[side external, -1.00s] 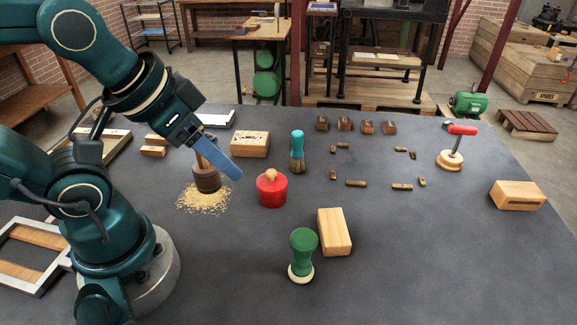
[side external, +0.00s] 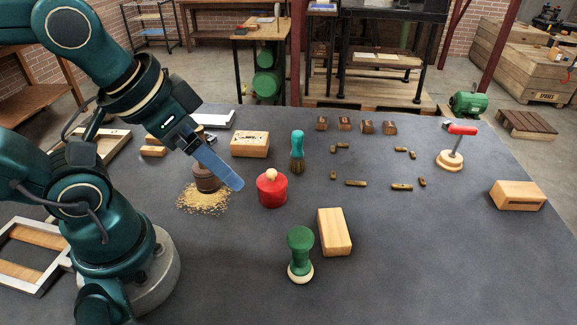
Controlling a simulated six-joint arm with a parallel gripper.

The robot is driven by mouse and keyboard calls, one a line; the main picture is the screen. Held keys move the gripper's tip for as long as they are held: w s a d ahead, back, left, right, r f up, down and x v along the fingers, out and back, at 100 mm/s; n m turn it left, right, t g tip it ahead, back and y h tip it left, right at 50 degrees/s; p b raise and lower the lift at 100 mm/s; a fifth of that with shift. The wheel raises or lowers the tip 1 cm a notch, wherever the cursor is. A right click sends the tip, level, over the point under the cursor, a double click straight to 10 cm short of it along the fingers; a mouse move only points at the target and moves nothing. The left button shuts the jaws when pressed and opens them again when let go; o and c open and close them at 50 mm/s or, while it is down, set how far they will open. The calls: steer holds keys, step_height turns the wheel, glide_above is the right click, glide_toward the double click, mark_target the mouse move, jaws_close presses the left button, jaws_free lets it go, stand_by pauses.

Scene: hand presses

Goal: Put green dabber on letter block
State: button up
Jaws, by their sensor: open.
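The green dabber (side external: 301,250) stands upright on the table at the front middle, with a pale round base. A plain light wooden block (side external: 335,231) lies just right of and behind it; I cannot tell whether they touch. Another wooden block (side external: 250,144), with dark marks like lettering on top, sits farther back, left of the teal brush. I cannot tell for certain which one is the letter block. My gripper (side external: 236,184) has blue-grey fingers and is above the table, left of the red dabber and well away from the green one. It is open and holds nothing visible.
A red dabber (side external: 272,188) with a wooden knob and a dark wooden mallet head (side external: 207,179) in sawdust are near my gripper. A teal brush (side external: 297,151), a red-handled tool (side external: 456,147) and small wooden pieces stand behind. The front right of the table (side external: 430,260) is clear.

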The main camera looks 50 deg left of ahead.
step_height(320, 180, up, 5)
steer(key=g, duration=0.7)
glide_above(301, 261)
steer(key=w, duration=0.1)
steer(key=f, duration=1.5)
steer(key=shift+w+a, duration=0.15)
steer(key=shift+a, duration=0.2)
steer(key=shift+s+f, duration=0.15)
steer(key=shift+f, duration=1.1)
steer(key=shift+s+f, duration=0.1)
steer(key=shift+f, duration=1.15)
jaws_close()
